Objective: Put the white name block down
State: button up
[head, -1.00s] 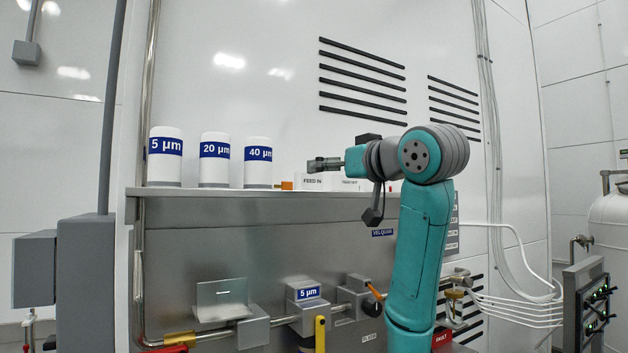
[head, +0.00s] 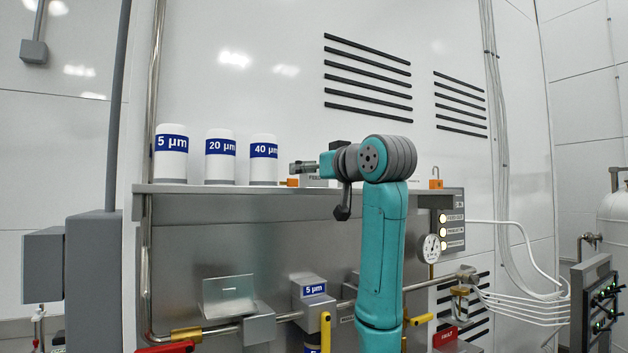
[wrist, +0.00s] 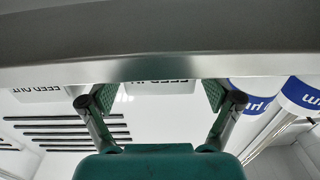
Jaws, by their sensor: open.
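The white name block (head: 315,182) lettered FEED stands on the steel ledge (head: 165,188), partly hidden behind my arm in the head view. In the wrist view, upside down, the FEED IN block (wrist: 160,88) shows between my fingers, beyond the ledge edge. My gripper (head: 302,167) is at ledge height, just over and left of the block. In the wrist view my gripper (wrist: 160,97) has its two fingers wide apart, with no finger visibly touching the block. A second white block, FEED OUT (wrist: 42,92), stands left of it in the wrist view.
White filter canisters marked 5 µm (head: 172,155), 20 µm (head: 220,158) and 40 µm (head: 264,160) stand left on the ledge. An orange padlock (head: 290,182) lies beside the block. Pipework and a yellow handle (head: 326,330) are below; a gauge (head: 430,247) is right.

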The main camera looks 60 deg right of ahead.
jog(key=c, duration=1.4)
